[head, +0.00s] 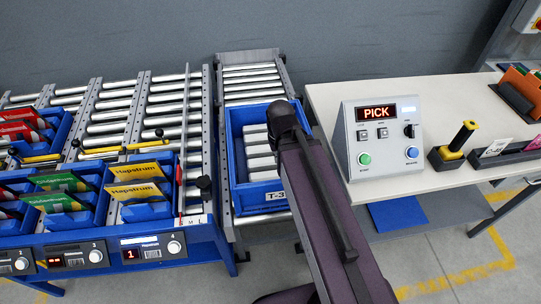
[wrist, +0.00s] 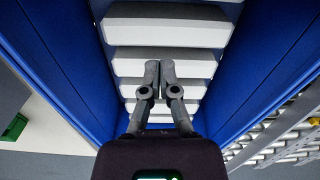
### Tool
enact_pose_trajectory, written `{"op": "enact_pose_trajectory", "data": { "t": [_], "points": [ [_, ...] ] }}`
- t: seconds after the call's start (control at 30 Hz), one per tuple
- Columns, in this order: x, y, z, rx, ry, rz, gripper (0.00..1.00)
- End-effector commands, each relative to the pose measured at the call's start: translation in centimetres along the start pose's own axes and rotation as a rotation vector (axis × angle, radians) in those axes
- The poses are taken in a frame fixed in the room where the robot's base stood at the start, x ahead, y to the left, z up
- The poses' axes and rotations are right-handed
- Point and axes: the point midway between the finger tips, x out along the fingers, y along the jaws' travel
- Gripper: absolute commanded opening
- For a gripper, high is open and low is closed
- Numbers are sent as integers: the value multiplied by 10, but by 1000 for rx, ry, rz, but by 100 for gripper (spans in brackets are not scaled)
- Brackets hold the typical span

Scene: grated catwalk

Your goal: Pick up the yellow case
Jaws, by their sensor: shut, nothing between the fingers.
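Two yellow cases marked "Hapstrum" stand tilted in a blue bin at the left in the head view, the back one (head: 134,171) behind the front one (head: 140,192). My gripper is over the blue tote (head: 235,150) marked "T-3", well to the right of the yellow cases. In the wrist view my gripper (wrist: 160,66) has its fingertips together and holds nothing. White slanted slats (wrist: 165,33) lie below it between the tote's blue walls (wrist: 62,50). My arm hides part of the tote and the fingertips in the head view. No yellow case shows in the wrist view.
Green cases (head: 60,181) and red cases (head: 22,125) stand in neighbouring blue bins. Roller lanes (head: 110,115) run behind them. A white bench (head: 440,110) at the right holds a control box (head: 382,138) reading "PICK" and a yellow-black handheld tool (head: 455,147).

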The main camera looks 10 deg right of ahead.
Motion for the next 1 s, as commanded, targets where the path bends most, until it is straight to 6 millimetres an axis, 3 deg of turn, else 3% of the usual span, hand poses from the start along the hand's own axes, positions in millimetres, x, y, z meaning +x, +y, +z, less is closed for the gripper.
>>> {"op": "enact_pose_trajectory", "data": {
  "t": [0.07, 0.2, 0.27, 0.57, 1.0],
  "points": [
    [0, 0, 0, 0, 0, 0, 6],
    [-2, 0, 0, 0, 0, 0, 48],
    [-6, 0, 0, 0, 0, 0, 60],
    [-43, 0, 0, 0, 0, 0, 60],
    [-129, 1, 0, 1, 0, 1, 60]
  ]
}}
